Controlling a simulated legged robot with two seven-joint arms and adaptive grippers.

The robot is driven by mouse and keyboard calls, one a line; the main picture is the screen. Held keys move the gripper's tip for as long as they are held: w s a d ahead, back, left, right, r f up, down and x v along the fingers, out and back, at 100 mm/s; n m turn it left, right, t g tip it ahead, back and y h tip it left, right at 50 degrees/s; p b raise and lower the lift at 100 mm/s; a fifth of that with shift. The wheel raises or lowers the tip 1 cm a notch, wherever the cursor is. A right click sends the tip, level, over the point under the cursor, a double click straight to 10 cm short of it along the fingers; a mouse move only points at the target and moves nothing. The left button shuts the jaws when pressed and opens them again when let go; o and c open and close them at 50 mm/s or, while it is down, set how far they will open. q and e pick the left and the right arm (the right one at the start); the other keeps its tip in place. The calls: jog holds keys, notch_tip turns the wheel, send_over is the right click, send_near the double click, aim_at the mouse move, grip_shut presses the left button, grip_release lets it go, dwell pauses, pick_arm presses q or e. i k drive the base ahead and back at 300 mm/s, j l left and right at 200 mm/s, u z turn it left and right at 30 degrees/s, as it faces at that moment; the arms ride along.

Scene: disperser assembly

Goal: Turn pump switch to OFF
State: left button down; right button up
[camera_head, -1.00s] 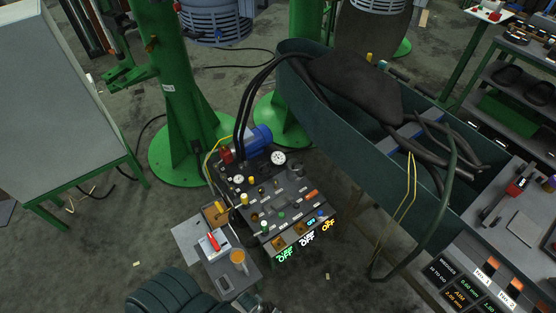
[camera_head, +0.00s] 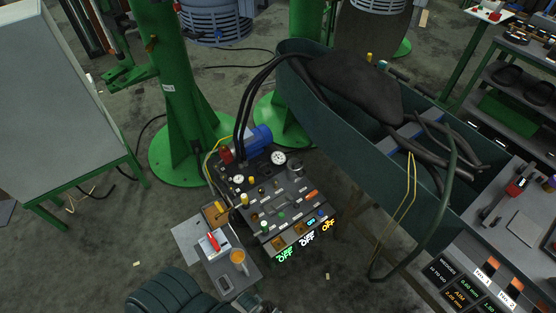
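The black pump control panel (camera_head: 275,195) stands on the floor at the middle of the head view. Its top carries gauges (camera_head: 278,158), several small coloured knobs and switches, and a blue motor (camera_head: 255,139) behind them. Small orange-brown switches (camera_head: 279,243) sit above the signs. The labels are too small to tell which switch is the pump's. Neither of my grippers is recognisable in the view.
A dark green trough (camera_head: 335,118) with thick black hoses is at the right. A green column (camera_head: 180,110) rises behind.

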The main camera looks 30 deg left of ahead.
aim_at(214, 242)
jog(key=u, duration=1.85)
